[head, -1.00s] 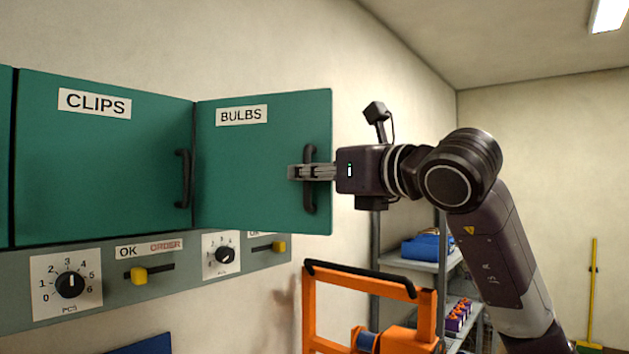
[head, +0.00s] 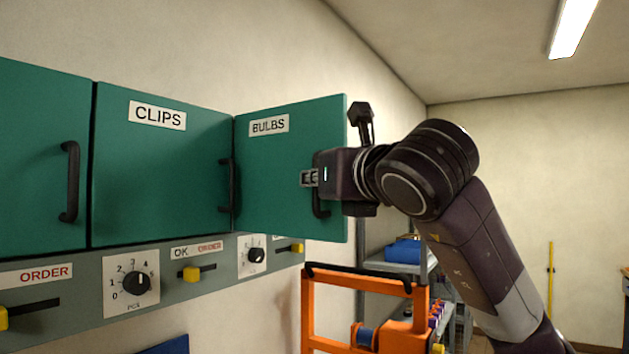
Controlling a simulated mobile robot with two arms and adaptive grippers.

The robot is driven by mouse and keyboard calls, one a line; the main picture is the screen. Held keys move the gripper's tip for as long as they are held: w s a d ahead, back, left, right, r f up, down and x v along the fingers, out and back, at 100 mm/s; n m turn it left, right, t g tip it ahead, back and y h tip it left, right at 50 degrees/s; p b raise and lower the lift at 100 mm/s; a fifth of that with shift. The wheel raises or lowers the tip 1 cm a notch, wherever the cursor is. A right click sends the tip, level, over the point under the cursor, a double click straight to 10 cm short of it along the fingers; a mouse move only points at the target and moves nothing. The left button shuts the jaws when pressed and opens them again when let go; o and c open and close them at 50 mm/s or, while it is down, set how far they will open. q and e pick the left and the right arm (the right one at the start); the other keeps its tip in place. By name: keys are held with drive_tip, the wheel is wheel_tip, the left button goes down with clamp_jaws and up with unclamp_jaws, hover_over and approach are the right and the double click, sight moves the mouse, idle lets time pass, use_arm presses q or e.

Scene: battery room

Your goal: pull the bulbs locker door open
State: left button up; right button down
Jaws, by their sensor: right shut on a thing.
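The green bulbs locker door (head: 275,170) carries a "BULBS" label (head: 269,125) and stands swung out from the wall. Its left edge is at the clips door and its right edge is towards me. My right gripper (head: 311,178) is shut on the door's black vertical handle (head: 320,203), near the door's right edge. The gripper hides the upper part of the handle. The locker's inside is hidden behind the door. My left gripper is not in view.
The clips door (head: 160,165) to the left is shut, with its own handle. Below runs a grey panel (head: 75,300) with dials and yellow sliders. An orange frame (head: 308,315) stands below the bulbs door, in front of grey shelving (head: 400,266).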

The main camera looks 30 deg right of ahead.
drive_tip(key=shift+d+f, duration=0.1)
drive_tip(key=c, duration=2.4)
unclamp_jaws()
drive_tip(key=shift+o, duration=0.4)
drive_tip(key=shift+s+d, duration=0.1)
drive_tip(key=shift+s, duration=0.15)
drive_tip(key=s, duration=1.2)
drive_tip(key=shift+a, duration=0.4)
